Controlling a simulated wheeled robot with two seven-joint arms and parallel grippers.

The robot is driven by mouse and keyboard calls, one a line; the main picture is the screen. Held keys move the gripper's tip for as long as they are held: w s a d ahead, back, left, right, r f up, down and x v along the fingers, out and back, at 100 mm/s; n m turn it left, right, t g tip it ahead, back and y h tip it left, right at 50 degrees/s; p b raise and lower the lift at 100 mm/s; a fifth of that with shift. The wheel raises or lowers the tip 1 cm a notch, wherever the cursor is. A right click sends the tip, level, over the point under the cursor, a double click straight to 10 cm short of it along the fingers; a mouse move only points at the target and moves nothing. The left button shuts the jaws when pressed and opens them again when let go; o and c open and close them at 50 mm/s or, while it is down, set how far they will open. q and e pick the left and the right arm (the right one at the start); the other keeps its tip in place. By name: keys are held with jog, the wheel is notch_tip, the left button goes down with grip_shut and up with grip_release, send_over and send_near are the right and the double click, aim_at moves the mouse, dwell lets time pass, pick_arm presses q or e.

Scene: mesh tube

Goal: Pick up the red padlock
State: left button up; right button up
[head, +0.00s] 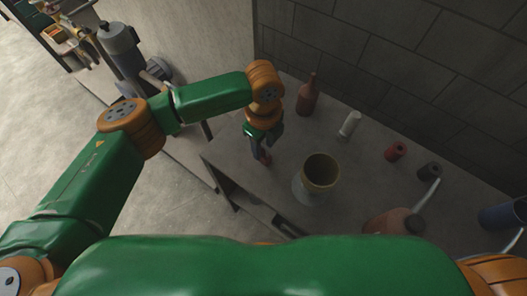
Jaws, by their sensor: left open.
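A small red thing, which looks like the red padlock (266,158), is on the grey table (240,180) near its left end. It is small and partly hidden by my left gripper, so its shackle cannot be made out. My left gripper (260,150) points down right at it, with its fingers open. I cannot tell whether the fingers touch it. My right gripper is not in view.
A yellowish bowl-like pot (321,172) stands right of my left gripper. A reddish bottle (308,95) is behind, then a white cylinder (349,124), a red cylinder (396,151) and a dark one (429,171). A reddish jug (396,222) is nearer. A block wall (400,55) closes the back.

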pick_arm(q)
jog(key=shift+f, duration=0.1)
grip_shut()
dwell(1.3)
